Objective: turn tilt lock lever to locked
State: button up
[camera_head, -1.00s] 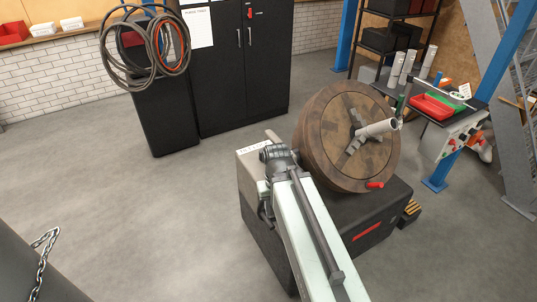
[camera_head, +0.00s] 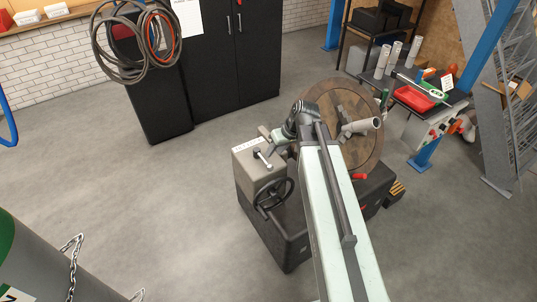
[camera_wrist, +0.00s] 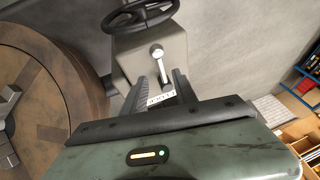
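The tilt lock lever (camera_head: 263,159) is a short bright handle on the grey housing (camera_head: 243,170) of a positioner.
A black handwheel (camera_head: 274,194) sits on the housing beside the lever; it also shows in the wrist view (camera_wrist: 141,15). A large round brown faceplate (camera_head: 352,110) stands close to the arm. A bench with a red tray (camera_head: 413,98) is at right.

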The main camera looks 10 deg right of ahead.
aim_at(263, 160)
jog(key=b+x, duration=0.7)
jog(key=x, duration=0.1)
jog(key=shift+r, duration=0.15)
grip_shut()
dwell(1.1)
